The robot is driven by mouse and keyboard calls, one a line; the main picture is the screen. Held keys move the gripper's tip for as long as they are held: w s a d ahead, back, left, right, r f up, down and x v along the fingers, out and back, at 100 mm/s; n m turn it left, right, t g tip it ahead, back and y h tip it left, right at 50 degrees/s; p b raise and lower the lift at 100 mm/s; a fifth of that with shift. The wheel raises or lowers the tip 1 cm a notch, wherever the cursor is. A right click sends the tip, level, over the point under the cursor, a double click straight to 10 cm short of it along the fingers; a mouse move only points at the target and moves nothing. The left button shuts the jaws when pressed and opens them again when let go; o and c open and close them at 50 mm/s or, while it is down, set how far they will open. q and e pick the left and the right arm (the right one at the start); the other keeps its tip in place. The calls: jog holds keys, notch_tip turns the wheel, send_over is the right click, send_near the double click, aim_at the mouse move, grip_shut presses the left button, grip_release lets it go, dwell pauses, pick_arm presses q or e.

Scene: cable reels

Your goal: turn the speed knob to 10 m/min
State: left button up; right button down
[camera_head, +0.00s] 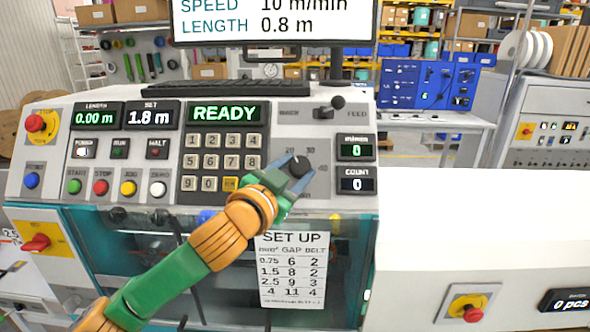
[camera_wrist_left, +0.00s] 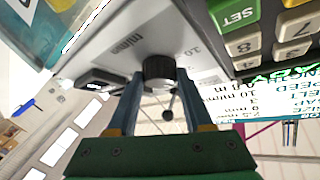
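The speed knob (camera_head: 299,167) is a small dark round knob on the right part of the sloped panel, with scale numbers such as 20, 30 and 40 around it. The knob also shows in the left wrist view (camera_wrist_left: 158,72). My left gripper (camera_head: 296,174) is at the knob, with its two blue fingers on either side of it. In the left wrist view the fingers (camera_wrist_left: 160,78) are spread, with slim gaps beside the knob; contact is not clear. The m/min display (camera_head: 356,151) reads 0. My right gripper is not in view.
A back/feed lever (camera_head: 335,104) stands above the knob. A keypad (camera_head: 222,162) lies left of my gripper. The READY display (camera_head: 225,112) is lit. The monitor (camera_head: 275,20) reads speed 10 m/min, length 0.8 m. A set-up sheet (camera_head: 292,270) hangs below.

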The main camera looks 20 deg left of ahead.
pick_arm(q)
jog(key=shift+d+f+n+t+y+b, duration=0.15)
jog(key=shift+n+t+y+b, duration=0.1)
jog(key=shift+n+y+b, duration=0.45)
jog(key=shift+d+f+n+t+y+b, duration=0.1)
jog(key=shift+n+t+y+b, duration=0.25)
jog(key=shift+n+b, duration=0.55)
grip_shut()
jog(key=n+y+b, duration=0.1)
jog(key=n+y, duration=0.1)
jog(key=n+y+b, duration=0.1)
jog(key=n, duration=0.2)
jog(key=shift+d+y+b, duration=0.2)
jog(key=shift+y+b, duration=0.15)
jog(key=n+y, duration=0.1)
jog(key=n, duration=0.1)
jog(key=n+g+y+b, duration=0.1)
jog(key=n+y, duration=0.1)
jog(key=n, duration=0.1)
jog(key=shift+d+r+y, duration=0.1)
jog(key=shift+d+y, duration=0.05)
jog(key=shift+y, duration=0.15)
jog(key=shift+w+d+r+n+g+y+b, duration=0.1)
jog(key=shift+n+g+y+b, duration=0.1)
jog(key=shift+n+g+y, duration=0.5)
jog(key=shift+r+n+g+y+b, duration=0.15)
jog(key=shift+n+y, duration=0.25)
jog(key=shift+n, duration=0.7)
jog(key=shift+n+y, duration=0.3)
jog(key=shift+n, duration=0.1)
